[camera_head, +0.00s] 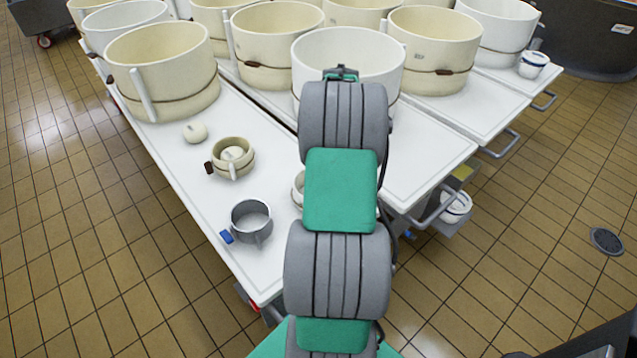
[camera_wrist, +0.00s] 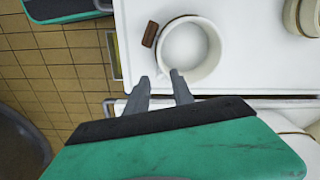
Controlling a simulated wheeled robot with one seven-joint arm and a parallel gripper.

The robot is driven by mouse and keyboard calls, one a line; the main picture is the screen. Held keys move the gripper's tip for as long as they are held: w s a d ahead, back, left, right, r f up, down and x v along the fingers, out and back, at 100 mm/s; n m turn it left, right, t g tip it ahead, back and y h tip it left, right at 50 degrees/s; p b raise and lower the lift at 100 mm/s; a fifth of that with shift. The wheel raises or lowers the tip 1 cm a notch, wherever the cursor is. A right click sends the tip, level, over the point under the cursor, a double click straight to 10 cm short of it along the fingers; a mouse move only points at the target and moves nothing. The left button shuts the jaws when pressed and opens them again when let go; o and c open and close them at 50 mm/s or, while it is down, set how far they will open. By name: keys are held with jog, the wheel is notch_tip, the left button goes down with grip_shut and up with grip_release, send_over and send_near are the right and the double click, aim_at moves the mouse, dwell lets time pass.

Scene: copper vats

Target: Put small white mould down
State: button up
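The small white mould (camera_wrist: 191,48) is a round, open cup with a brown tag on its upper left side in the wrist view. My gripper (camera_wrist: 160,76) is at its lower left wall. The mould is over the white table (camera_wrist: 250,70), near the edge. I cannot tell whether its bottom touches the top. In the head view my arm hides the gripper and this mould.
A grey mould (camera_head: 251,221) with a blue tag, a cream mould (camera_head: 233,156) and a small round white piece (camera_head: 195,132) stand on the left table (camera_head: 176,169). Another mould (camera_head: 298,190) is partly behind my arm. Large vats (camera_head: 163,74) fill the back.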

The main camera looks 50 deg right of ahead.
jog(key=w+a+r+n, duration=0.1)
jog(key=a+r+n, duration=0.2)
jog(key=a, duration=0.5)
jog(key=w+a+r+n+t, duration=0.1)
jog(key=a+r+n, duration=0.2)
jog(key=a, duration=0.5)
jog(key=w+a+r+n, duration=0.2)
jog(key=a+r+n, duration=0.1)
jog(key=a, duration=0.5)
jog(key=s+a+f+n+t, duration=0.1)
jog(key=s+a+n, duration=0.35)
jog(key=a, duration=0.35)
jog(key=s+a+n, duration=0.3)
jog(key=s+a, duration=0.2)
jog(key=a, duration=0.3)
notch_tip(320, 180, up, 14)
jog(key=w+t+p, duration=0.1)
jog(key=p, duration=1)
jog(key=shift+w+d, duration=0.15)
jog(key=shift+w, duration=0.2)
